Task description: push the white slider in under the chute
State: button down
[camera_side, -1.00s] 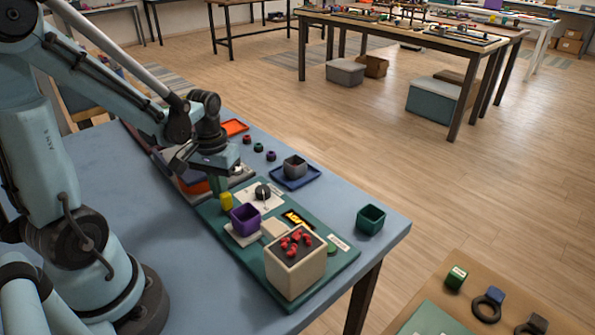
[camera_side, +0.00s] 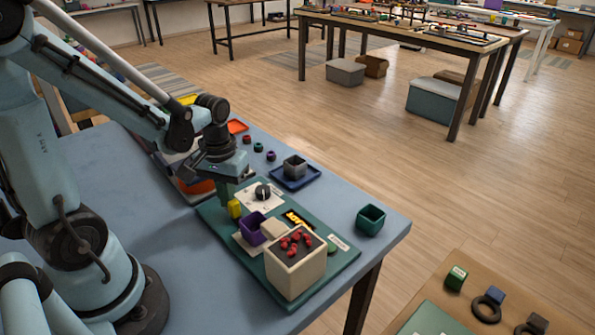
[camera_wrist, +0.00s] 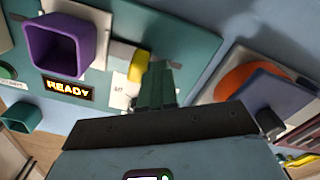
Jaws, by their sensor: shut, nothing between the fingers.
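The white slider (camera_side: 247,248) lies flat on the green board and carries an open purple cup (camera_side: 250,232). A yellow block (camera_side: 234,208) stands at its end towards my gripper. In the wrist view the purple cup (camera_wrist: 62,46), the slider's pale plate (camera_wrist: 114,52) and the yellow block (camera_wrist: 131,57) show in a row. A cream block (camera_side: 273,229), which looks like the chute, sits beside the cup, against a cream box (camera_side: 295,273) of red pieces. My gripper (camera_side: 228,200) is shut and empty, low behind the yellow block; contact looks close but is not certain.

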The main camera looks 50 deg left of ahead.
aim_at(235, 203)
jog(key=shift+d, duration=2.15)
jog(key=shift+a, duration=0.2)
jog(key=shift+a+r, duration=0.1)
jog(key=shift+a, duration=0.3)
notch_tip(235, 203, up, 11)
dwell(0.4)
jog(key=d+m+t, duration=0.1)
jog(key=m+t, duration=0.1)
jog(key=w+d+m+t, duration=0.1)
jog(key=d+m+t, duration=0.1)
jog(key=w+d+m+t, duration=0.1)
jog(key=d+m+t, duration=0.1)
jog(key=t, duration=0.1)
jog(key=shift+w+f, duration=0.1)
jog(key=shift+f, duration=0.25)
